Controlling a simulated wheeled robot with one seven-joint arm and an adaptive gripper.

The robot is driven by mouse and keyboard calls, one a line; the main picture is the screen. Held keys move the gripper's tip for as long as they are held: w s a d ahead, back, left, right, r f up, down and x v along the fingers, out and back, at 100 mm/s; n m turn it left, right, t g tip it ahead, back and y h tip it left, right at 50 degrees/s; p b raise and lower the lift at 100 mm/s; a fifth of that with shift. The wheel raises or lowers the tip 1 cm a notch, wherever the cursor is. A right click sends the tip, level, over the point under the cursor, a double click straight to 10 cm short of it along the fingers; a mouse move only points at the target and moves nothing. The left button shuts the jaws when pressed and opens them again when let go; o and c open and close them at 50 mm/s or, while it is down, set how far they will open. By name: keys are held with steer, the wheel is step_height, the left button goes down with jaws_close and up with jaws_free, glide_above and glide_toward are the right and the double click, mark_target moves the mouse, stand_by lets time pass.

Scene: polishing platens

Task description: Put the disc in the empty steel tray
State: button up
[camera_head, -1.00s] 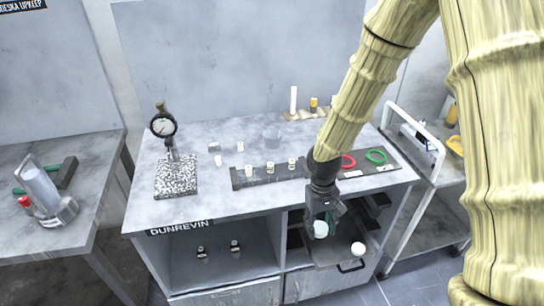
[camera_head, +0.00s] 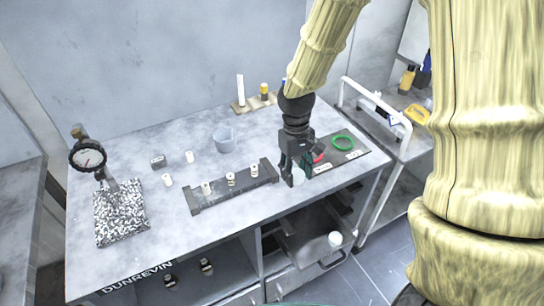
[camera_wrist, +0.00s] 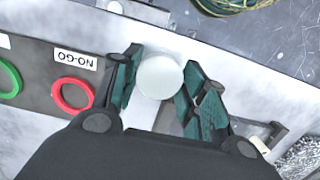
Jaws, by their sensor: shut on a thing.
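My gripper (camera_head: 297,176) is over the front right of the grey bench, by the right end of the dark slotted bar. It is shut on a pale round disc (camera_head: 298,175). In the wrist view the disc (camera_wrist: 160,77) shows as a white circle between the two green-lined fingers (camera_wrist: 158,90). A grey pull-out tray (camera_head: 318,252) with a handle juts from the bench below, and a white round piece (camera_head: 335,239) lies on it. I cannot make out an empty steel tray for certain in either view.
The dark bar (camera_head: 232,187) holds several small white pieces. Right of my gripper is a board with red and green (camera_head: 343,143) rings and labels. A clear cup (camera_head: 224,139) and small pieces stand behind.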

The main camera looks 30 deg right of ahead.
steer(key=w+p, duration=0.1)
steer(key=w, duration=0.2)
steer(key=w+p, duration=0.1)
steer(key=w, duration=0.3)
steer(key=w+f, duration=0.1)
steer(key=w, duration=0.2)
steer(key=shift+w+d+p, duration=0.2)
steer(key=shift+d+p, duration=0.05)
steer(key=shift+p, duration=0.15)
steer(key=shift+f+p, duration=0.85)
steer(key=shift+f, duration=0.9)
steer(key=shift+f, duration=0.15)
steer(key=o, duration=0.9)
steer(key=shift+c, duration=0.2)
steer(key=shift+r, duration=0.2)
